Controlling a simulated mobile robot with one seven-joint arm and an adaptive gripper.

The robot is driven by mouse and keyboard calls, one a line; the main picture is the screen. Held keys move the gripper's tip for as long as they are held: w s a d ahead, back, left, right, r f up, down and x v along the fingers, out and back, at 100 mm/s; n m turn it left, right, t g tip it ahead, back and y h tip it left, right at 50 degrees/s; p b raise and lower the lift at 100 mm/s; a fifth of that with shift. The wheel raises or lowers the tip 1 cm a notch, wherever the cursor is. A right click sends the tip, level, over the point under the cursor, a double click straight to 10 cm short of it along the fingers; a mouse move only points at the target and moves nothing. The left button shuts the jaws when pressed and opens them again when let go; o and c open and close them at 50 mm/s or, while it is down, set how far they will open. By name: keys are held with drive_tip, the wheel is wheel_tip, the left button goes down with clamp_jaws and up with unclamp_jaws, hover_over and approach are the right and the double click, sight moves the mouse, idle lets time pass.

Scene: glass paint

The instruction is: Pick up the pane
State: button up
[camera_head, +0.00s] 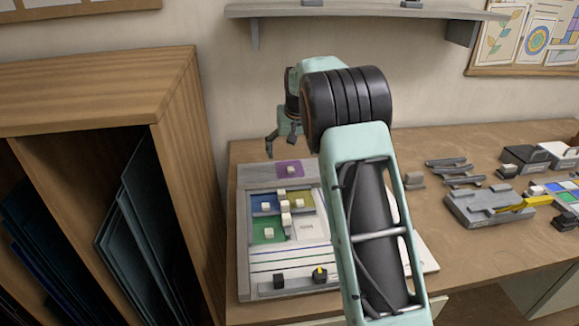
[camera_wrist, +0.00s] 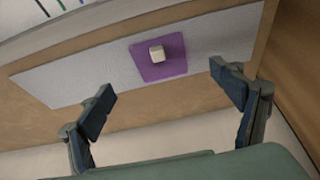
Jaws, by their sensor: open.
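A square purple pane (camera_head: 283,174) with a small pale knob (camera_head: 292,167) lies on a grey strip (camera_head: 255,176) at the far end of the board. In the wrist view the purple pane (camera_wrist: 172,67) lies flat, with its knob (camera_wrist: 157,53) on top. My gripper (camera_head: 283,146) is above and slightly beyond the strip, pointing down. In the wrist view my gripper (camera_wrist: 164,84) is open and empty, its fingers on either side of the pane and apart from it. Other panes on the board are blue (camera_head: 258,203), yellow (camera_head: 298,199) and green (camera_head: 260,232), with pale knobs.
My arm hides the right part of the board (camera_head: 243,255). A wooden rack (camera_head: 184,130) with dark sheets stands close on the left. A shelf (camera_head: 360,11) hangs above. Grey fixtures (camera_head: 480,207) and a colored panel (camera_head: 560,190) occupy the table's right side.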

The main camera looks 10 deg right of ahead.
sight(291, 167)
drive_tip(key=shift+x, duration=1.05)
drive_tip(key=shift+p+x, duration=0.4)
drive_tip(key=shift+x, duration=2.3)
drive_tip(key=shift+s, duration=0.15)
drive_tip(key=shift+s+f, duration=0.1)
drive_tip(key=shift+s, duration=0.05)
clamp_jaws()
